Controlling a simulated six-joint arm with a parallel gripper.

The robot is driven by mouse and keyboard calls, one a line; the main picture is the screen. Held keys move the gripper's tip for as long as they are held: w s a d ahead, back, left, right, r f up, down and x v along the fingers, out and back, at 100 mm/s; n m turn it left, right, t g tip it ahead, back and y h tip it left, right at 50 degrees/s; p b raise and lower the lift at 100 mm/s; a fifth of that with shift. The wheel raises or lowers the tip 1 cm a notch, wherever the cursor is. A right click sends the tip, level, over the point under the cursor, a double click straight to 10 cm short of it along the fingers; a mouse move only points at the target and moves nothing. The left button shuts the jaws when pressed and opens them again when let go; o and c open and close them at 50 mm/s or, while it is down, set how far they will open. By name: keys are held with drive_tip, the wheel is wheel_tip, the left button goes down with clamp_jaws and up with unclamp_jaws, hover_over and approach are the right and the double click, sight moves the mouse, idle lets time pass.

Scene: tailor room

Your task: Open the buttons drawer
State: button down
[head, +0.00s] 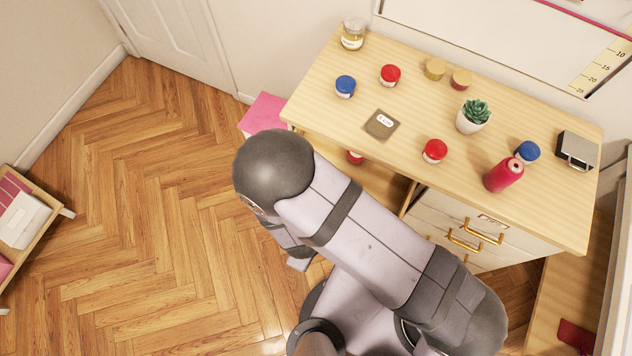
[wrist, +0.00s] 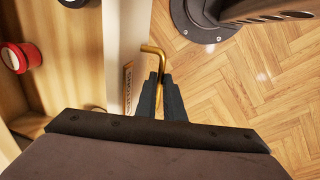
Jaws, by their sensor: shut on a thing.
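In the wrist view, a white drawer front (wrist: 124,40) stands nearly edge-on, with a label (wrist: 128,88) reading BUTTONS sideways on it. A gold handle (wrist: 153,50) sticks out from this front. My gripper (wrist: 161,75) is shut on the handle, its two dark fingers close together around the bar. In the head view, white drawers with gold handles (head: 487,231) show under the right part of the desk. My arm covers part of the drawer stack and the gripper there. How far the gripped drawer stands out cannot be told.
A red-ended item (wrist: 14,58) lies in the open shelf left of the drawer front. The wooden floor (wrist: 270,85) right of the handle is clear beyond my base.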

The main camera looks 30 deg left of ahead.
drive_tip(key=s, duration=0.2)
drive_tip(key=shift+s, duration=0.35)
drive_tip(key=c, duration=1.9)
unclamp_jaws()
drive_tip(key=shift+o, duration=0.2)
wheel_tip(320, 180, up, 7)
drive_tip(key=s+p, duration=0.1)
drive_tip(key=p, duration=0.2)
drive_tip(key=shift+s, duration=0.2)
drive_tip(key=shift+r, duration=0.1)
